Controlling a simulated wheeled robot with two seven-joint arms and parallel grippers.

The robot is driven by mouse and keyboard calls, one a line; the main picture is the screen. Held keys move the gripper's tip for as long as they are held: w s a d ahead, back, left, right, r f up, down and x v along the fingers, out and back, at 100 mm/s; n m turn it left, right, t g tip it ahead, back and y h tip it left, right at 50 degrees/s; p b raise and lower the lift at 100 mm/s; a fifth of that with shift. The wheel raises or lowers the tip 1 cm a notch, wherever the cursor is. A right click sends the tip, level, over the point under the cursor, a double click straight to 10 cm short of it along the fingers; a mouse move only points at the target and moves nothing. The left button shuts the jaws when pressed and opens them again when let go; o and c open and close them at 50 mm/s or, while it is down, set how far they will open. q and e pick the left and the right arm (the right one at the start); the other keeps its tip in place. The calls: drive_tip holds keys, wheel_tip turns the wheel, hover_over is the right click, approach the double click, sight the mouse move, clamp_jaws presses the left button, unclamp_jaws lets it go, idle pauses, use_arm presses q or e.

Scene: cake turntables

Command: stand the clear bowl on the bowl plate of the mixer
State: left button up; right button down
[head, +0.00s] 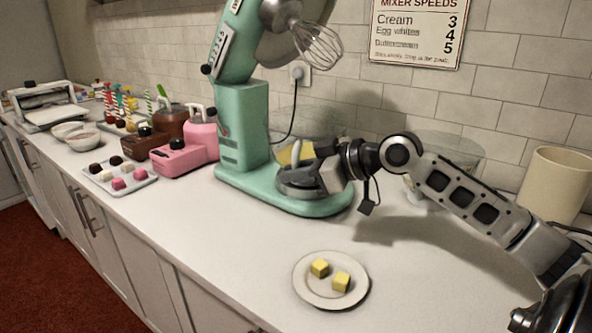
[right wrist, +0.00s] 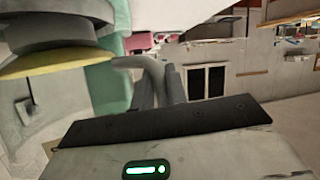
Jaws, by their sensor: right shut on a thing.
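The mint-green mixer (head: 243,125) stands on the counter with its head tilted up and its wire whisk (head: 318,45) raised. The clear bowl (head: 318,118), with something yellow in its bottom, is over the grey bowl plate (head: 300,190) on the mixer's foot. It looks upright; I cannot tell whether it rests on the plate or hangs just above it. My right gripper (head: 318,165) is shut on the bowl's grey handle, also seen in the right wrist view (right wrist: 150,75), and hides part of the bowl and plate. My left gripper is out of view.
A plate (head: 305,291) with two yellow cubes lies in front of the mixer. A clear container (head: 468,150) and a cream canister (head: 553,185) stand behind my right arm. A pink machine (head: 185,150) and a tray of small cubes (head: 140,184) are left.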

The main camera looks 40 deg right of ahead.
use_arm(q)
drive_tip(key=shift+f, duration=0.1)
use_arm(e)
drive_tip(key=shift+s+f, duration=0.1)
drive_tip(key=shift+f, duration=0.5)
drive_tip(key=c, duration=1.3)
unclamp_jaws()
drive_tip(key=shift+d, duration=0.1)
drive_tip(key=shift+c, duration=0.2)
